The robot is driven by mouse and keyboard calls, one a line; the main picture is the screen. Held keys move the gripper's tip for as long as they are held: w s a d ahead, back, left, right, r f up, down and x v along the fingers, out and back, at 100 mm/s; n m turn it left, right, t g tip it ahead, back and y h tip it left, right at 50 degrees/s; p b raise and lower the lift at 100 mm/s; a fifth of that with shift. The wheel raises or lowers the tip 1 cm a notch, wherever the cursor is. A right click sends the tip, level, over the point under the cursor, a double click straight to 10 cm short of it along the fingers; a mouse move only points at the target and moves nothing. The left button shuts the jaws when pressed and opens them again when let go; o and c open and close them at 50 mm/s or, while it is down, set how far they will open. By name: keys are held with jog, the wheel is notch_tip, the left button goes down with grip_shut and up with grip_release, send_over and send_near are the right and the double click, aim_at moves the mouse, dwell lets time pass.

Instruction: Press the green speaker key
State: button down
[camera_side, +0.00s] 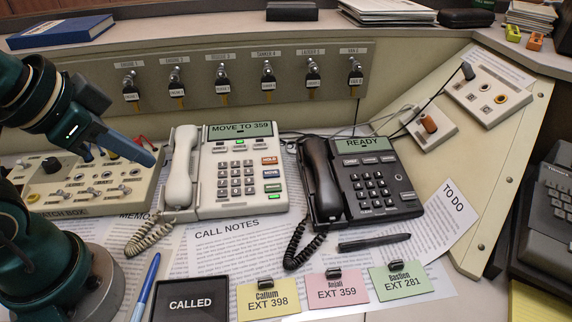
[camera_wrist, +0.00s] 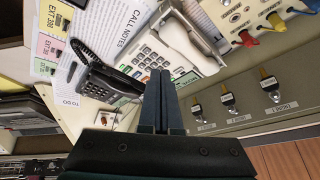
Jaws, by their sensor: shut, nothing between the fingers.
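The white desk phone (camera_side: 213,205) stands in the middle of the console, its handset (camera_side: 182,167) on the cradle and its display (camera_side: 240,131) reading "MOVE TO 359". A column of keys runs down its right side, and the green key (camera_side: 273,197) is at the bottom. A small green light shows below the display. My gripper (camera_side: 151,159) is shut and empty, held above the panel to the left of the white phone, apart from the green key. In the wrist view its closed fingers (camera_wrist: 161,74) overlap the white phone (camera_wrist: 155,47) and hide part of it.
A black phone (camera_side: 408,203) reading "READY" stands right of the white one, its handset (camera_side: 323,177) cradled. A switch panel (camera_side: 88,185) is at the left. Key switches (camera_side: 221,83) line the back wall. Cards, a pen (camera_side: 374,242) and papers lie in front.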

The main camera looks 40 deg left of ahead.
jog(key=w+a+r+m+t+y, duration=0.1)
jog(key=w+a+r+m+y, duration=0.1)
jog(key=w+a+m, duration=0.4)
jog(key=m+t+h, duration=0.2)
jog(key=m+t, duration=0.1)
jog(key=m, duration=1.8)
send_over(273, 188)
jog(key=s+d, duration=0.2)
notch_tip(273, 188, down, 4)
jog(key=shift+s+a+f, duration=0.2)
jog(key=shift+a, duration=0.05)
jog(key=shift+n, duration=0.3)
jog(key=shift+w+a+f, duration=0.15)
jog(key=shift+f, duration=1.3)
jog(key=shift+w+a+f, duration=0.15)
jog(key=shift+a+f, duration=0.05)
jog(key=shift+f, duration=1.25)
jog(key=shift+w+a+f, duration=0.15)
jog(key=shift+f, duration=1.3)
jog(key=shift+f, duration=0.1)
jog(key=shift+f, duration=0.3)
